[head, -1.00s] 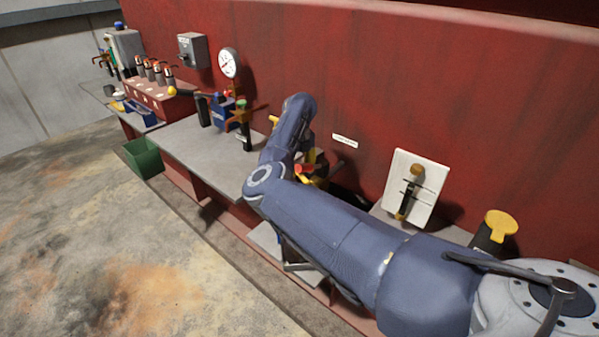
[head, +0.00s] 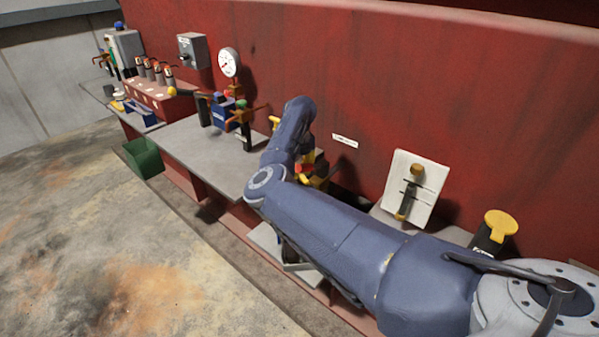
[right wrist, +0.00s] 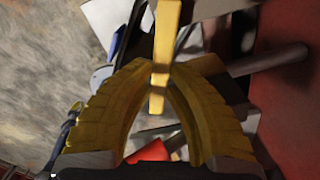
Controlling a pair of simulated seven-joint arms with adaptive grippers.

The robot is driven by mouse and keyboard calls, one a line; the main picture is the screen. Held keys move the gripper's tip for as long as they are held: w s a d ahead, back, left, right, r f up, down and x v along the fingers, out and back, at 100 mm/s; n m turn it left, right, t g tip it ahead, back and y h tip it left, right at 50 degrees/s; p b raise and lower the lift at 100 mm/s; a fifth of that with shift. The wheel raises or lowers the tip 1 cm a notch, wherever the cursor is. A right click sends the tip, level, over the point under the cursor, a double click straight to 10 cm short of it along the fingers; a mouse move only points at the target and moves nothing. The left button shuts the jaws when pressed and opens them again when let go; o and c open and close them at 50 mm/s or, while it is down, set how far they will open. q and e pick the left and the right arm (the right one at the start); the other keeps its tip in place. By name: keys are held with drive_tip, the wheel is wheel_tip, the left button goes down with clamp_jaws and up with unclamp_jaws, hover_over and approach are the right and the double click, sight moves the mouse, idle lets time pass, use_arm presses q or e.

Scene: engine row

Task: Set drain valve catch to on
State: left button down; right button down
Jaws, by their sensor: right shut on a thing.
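A yellow bar-like lever (right wrist: 165,45) runs down the middle of the right wrist view. My right gripper (right wrist: 161,70), with two curved yellow ribbed fingers, is shut on it near the fingertips. I cannot read a label that marks this lever as the drain valve catch. In the head view my right arm hides most of the gripper and what it holds. Red and yellow parts (head: 308,168) show just right of my wrist there. My left gripper is not in view.
A white plate with a black handle (head: 413,188) and a yellow-topped fitting (head: 500,223) stand right of my wrist. A grey bench (head: 200,150) carries a blue valve body (head: 222,112). A red wall (head: 400,90) rises behind. A green bin (head: 143,158) stands front left.

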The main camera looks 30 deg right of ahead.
drive_tip(key=shift+w+d+n, duration=0.1)
drive_tip(key=shift+d+n, duration=0.6)
drive_tip(key=shift+n, duration=0.55)
drive_tip(key=shift+w+d+n, duration=0.1)
drive_tip(key=shift+d+n, duration=0.6)
drive_tip(key=shift+n, duration=0.55)
drive_tip(key=c, duration=1.3)
unclamp_jaws()
drive_tip(key=shift+r, duration=6)
